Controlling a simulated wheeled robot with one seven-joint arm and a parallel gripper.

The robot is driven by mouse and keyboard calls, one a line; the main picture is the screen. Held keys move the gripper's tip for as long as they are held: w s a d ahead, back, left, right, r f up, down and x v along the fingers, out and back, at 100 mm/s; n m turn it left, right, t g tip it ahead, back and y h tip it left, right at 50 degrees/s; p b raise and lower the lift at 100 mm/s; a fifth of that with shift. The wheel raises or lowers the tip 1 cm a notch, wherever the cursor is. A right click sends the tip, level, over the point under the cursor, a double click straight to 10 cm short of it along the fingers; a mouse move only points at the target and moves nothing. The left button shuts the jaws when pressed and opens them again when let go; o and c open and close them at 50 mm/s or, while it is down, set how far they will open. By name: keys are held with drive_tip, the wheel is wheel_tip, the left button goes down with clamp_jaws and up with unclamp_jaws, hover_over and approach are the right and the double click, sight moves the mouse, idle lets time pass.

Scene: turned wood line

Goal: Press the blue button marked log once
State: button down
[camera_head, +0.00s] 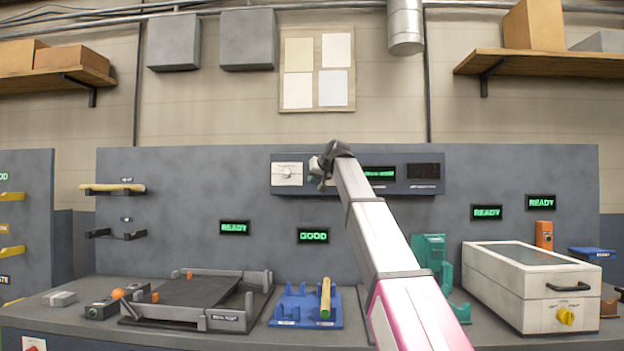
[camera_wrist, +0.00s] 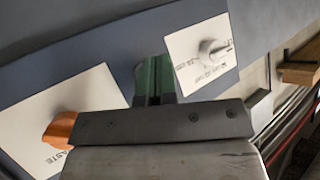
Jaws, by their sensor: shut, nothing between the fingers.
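No blue button marked log can be made out in either view. A dark control panel (camera_head: 430,187) on the back wall carries a white dial plate (camera_head: 288,173) and a lit green display (camera_head: 380,173). My gripper (camera_head: 322,170) is in front of this panel, just right of the dial plate, and my arm hides part of the panel. In the wrist view my shut, dark green fingers (camera_wrist: 154,78) point at the panel, between the dial plate (camera_wrist: 200,52) and a white plate (camera_wrist: 75,108) with an orange button (camera_wrist: 60,129). Contact cannot be told.
The bench below holds a black tray fixture (camera_head: 200,290), a blue rack (camera_head: 290,310) with a wooden rod, a green fixture (camera_head: 430,250) and a white lidded box (camera_head: 530,285). A blue labelled item (camera_head: 592,254) sits at the far right. Shelves with boxes hang above.

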drive_tip(key=shift+s, duration=0.1)
drive_tip(key=shift+s+a, duration=0.1)
drive_tip(key=shift+s, duration=2.35)
